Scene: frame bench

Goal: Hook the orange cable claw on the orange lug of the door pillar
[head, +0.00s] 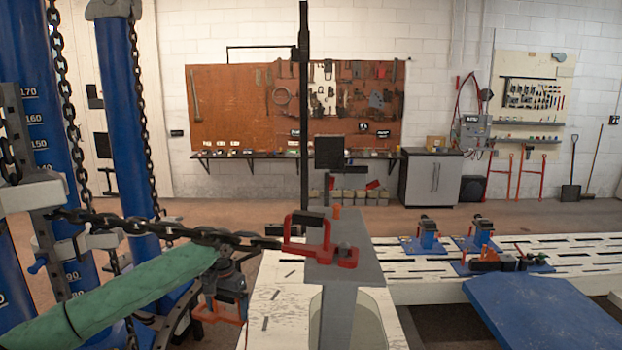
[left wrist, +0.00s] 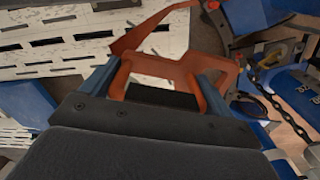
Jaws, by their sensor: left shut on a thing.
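The orange cable claw (head: 217,314) hangs in my left gripper (head: 228,296), low and left of the door pillar (head: 345,272). In the left wrist view, the claw (left wrist: 145,66) spans between the two fingers of the gripper (left wrist: 158,88), with a curved arm reaching up. The fingers are shut on it. A small orange peg (head: 337,212), apparently the orange lug, stands up at the pillar's top. The claw is apart from it. The green-sleeved left arm hides part of the area below. My right gripper is not in view.
A red clamp (head: 347,257) sits on the pillar top. A dark chain (head: 150,227) runs from it to the blue tower (head: 122,110), passing just above my left gripper. A white slotted bench (head: 430,293) and blue ramp (head: 540,312) lie right.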

